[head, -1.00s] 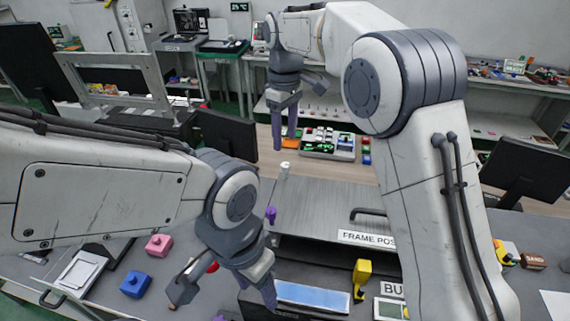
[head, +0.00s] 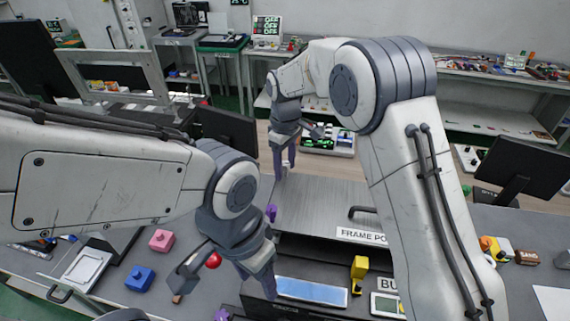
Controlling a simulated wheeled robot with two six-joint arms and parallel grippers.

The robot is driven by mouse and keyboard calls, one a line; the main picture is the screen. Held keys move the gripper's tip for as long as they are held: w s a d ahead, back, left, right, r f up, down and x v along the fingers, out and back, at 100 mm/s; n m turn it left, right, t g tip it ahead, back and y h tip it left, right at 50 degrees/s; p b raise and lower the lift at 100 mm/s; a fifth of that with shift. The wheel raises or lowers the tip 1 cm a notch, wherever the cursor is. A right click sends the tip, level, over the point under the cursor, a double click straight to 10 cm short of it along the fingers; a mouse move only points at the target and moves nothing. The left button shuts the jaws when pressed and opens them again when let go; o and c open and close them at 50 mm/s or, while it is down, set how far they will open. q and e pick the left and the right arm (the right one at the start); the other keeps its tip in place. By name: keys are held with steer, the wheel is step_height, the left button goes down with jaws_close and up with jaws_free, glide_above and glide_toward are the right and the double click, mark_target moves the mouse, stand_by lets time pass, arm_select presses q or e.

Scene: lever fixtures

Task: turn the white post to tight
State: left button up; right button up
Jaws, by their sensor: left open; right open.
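The white post (head: 285,171) is a small pale upright piece at the back left edge of the grey panel (head: 320,205). It is partly hidden by my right gripper. My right gripper (head: 284,163) is open and points down, with its purple-grey fingertips close around or just in front of the post; I cannot tell if they touch it. My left gripper (head: 260,280) is open and low over the front of the fixture, near the blue-topped plate (head: 312,291). The post's markings are too small to read.
A purple knob (head: 271,213) stands on the panel's left edge. A black handle (head: 362,211) and a yellow lever (head: 358,274) are to the right. Pink (head: 162,240) and blue (head: 140,279) blocks and a red ball (head: 213,260) lie at the left.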

jaws_close()
steer(key=shift+m, duration=0.3)
steer(key=m, duration=0.3)
steer(key=shift+r+p, duration=0.1)
steer(key=shift+p, duration=0.3)
steer(key=m, duration=0.5)
steer(key=shift+w+m, duration=0.1)
steer(key=shift+m, duration=0.3)
steer(key=m+p, duration=0.1)
steer(key=m, duration=0.4)
steer(key=shift+d+m, duration=0.1)
steer(key=shift+m, duration=2.3)
